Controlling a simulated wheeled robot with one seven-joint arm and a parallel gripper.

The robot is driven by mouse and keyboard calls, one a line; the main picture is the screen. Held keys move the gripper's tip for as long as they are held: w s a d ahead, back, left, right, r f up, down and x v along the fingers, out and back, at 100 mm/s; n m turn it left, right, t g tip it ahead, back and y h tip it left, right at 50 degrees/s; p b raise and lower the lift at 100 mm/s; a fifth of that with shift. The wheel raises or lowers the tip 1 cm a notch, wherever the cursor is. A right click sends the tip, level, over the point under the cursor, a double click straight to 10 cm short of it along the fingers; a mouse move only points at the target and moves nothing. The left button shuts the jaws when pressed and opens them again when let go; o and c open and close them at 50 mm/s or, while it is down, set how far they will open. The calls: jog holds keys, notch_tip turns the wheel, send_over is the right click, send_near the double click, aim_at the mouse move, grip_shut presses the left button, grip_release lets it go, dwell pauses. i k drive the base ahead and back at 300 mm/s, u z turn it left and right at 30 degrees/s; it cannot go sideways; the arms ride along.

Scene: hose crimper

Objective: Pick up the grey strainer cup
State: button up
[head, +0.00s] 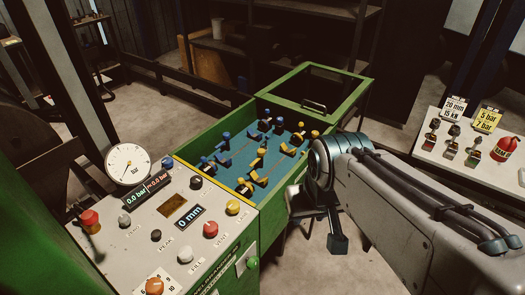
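A small pale grey cup-like thing (218,29) stands on a dark bench at the back, above the middle left of the head view. It is too small and dim to tell whether it is the strainer cup, and no other grey cup shows clearly. My gripper (322,226) hangs below my wrist at the right of the green machine, far in front of that cup. One dark finger end shows, and the rest is partly hidden by my own arm, so its opening is unclear. I see nothing held in it.
A green machine (242,221) holds a blue bed with blue and yellow clamp figures. Its control panel (131,244) has knobs and a gauge (128,165). A green open frame (360,97) rises behind. A white panel (452,165) with tagged fittings is at right. Bare floor lies between.

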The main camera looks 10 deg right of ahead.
aim_at(264, 147)
jog(key=k, duration=0.95)
jog(key=z, duration=0.85)
jog(key=i, duration=1.9)
jog(key=u, duration=1)
jog(key=i, duration=0.6)
jog(key=u, duration=0.75)
